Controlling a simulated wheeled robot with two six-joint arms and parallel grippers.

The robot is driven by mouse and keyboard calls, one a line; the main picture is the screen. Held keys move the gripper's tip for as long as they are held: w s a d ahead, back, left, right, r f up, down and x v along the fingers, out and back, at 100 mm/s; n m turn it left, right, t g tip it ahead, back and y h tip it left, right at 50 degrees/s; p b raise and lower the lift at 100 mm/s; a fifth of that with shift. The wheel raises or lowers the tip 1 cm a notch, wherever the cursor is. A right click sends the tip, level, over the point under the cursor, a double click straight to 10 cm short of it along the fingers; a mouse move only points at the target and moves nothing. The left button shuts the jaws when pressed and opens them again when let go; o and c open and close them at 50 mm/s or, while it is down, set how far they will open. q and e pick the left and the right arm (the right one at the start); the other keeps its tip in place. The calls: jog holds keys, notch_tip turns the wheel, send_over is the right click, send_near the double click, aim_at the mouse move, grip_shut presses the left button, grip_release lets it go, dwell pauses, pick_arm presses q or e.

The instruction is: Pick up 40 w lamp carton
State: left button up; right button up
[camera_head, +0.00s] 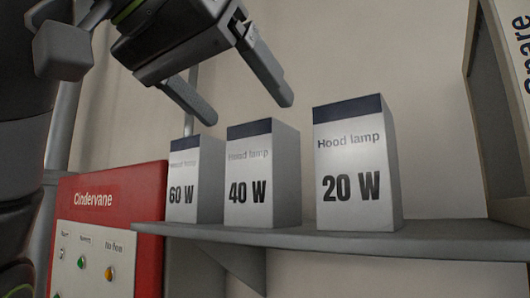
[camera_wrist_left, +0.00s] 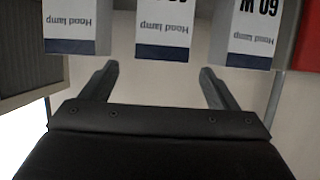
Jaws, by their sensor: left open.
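The 40 W lamp carton (camera_head: 250,185) is a white upright box with a dark blue top band, standing on a grey shelf between two like cartons. In the left wrist view, which is upside down, the middle carton (camera_wrist_left: 165,22) lies in line with the gap between my fingers. My left gripper (camera_head: 248,108) is open and empty, above the 40 W carton with its fingers apart. Its fingers also show in the wrist view (camera_wrist_left: 159,70). No contact with the carton shows. My right gripper is not in view.
The 60 W carton (camera_head: 183,195) stands close on the left, and the 20 W carton (camera_head: 352,170) stands on the right with a small gap. The grey shelf (camera_head: 450,240) has bare room at its right. A red Cindervane panel (camera_head: 140,185) is at the left.

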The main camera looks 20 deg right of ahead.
aim_at(251, 122)
pick_arm(q)
jog(key=x, duration=0.3)
jog(key=shift+w+d+p, duration=0.1)
jog(key=shift+d+p, duration=0.05)
jog(key=shift+p, duration=0.2)
jog(key=shift+w+d+f+p, duration=0.25)
jog(key=shift+f+p, duration=0.05)
jog(key=p+x, duration=0.1)
jog(key=x, duration=0.3)
jog(key=shift+w+d+f+p, duration=0.1)
jog(key=shift+w+f+p, duration=0.1)
jog(key=shift+f+p, duration=0.2)
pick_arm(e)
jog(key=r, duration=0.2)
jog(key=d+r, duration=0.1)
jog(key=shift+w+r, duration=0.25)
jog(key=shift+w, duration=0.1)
pick_arm(q)
jog(key=shift+s, duration=0.15)
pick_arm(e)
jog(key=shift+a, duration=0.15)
pick_arm(q)
jog(key=shift+c, duration=1.2)
jog(key=c, duration=0.9)
jog(key=shift+o, duration=0.2)
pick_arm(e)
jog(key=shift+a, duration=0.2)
pick_arm(q)
jog(key=shift+r, duration=0.1)
